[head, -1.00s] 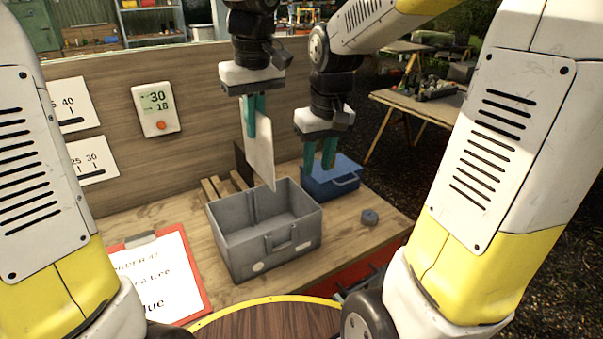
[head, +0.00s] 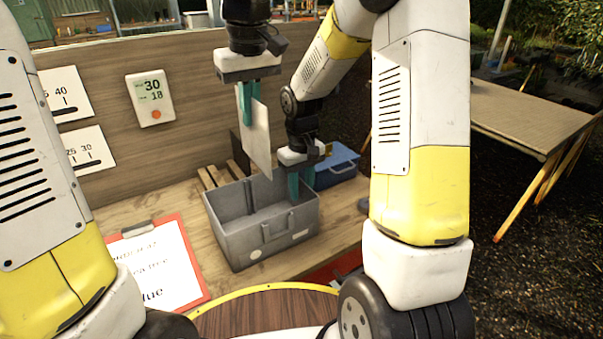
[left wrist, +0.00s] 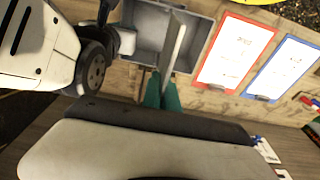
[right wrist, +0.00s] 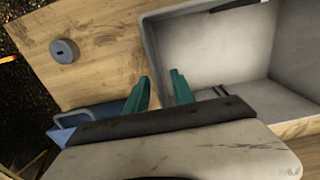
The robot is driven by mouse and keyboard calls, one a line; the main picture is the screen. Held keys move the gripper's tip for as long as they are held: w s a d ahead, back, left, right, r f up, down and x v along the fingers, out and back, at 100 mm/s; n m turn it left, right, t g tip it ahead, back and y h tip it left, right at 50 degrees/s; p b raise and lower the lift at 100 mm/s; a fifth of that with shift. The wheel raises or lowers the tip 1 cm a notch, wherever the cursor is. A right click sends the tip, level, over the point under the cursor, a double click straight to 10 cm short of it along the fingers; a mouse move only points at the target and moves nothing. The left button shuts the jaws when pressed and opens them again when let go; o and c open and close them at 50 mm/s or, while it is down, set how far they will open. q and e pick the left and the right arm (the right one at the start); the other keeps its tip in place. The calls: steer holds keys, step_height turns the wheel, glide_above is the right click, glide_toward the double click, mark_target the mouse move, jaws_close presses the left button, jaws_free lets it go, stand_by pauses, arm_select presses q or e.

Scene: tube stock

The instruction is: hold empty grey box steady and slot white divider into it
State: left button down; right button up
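The empty grey box (head: 235,243) stands upright on the wooden bench; its inside shows in the right wrist view (right wrist: 205,45). My left gripper (head: 246,108) is shut on the white divider (head: 259,140) and holds it upright above the back part of the box. The divider shows nearly edge-on between the fingers in the left wrist view (left wrist: 176,45). My right gripper (head: 294,188) is at the box's right wall. In the right wrist view its fingers (right wrist: 160,82) are apart, one on each side of the wall's rim. Whether they touch the wall cannot be told.
A blue box (head: 338,168) stands close behind my right gripper. A round grey object (right wrist: 64,51) lies on the bench. A red clipboard (head: 205,275) lies left of the grey box. A wooden panel (head: 195,100) with a display (head: 150,98) and cards stands behind.

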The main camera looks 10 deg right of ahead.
mark_target(302, 201)
steer(key=shift+f, duration=2.25)
jaws_close()
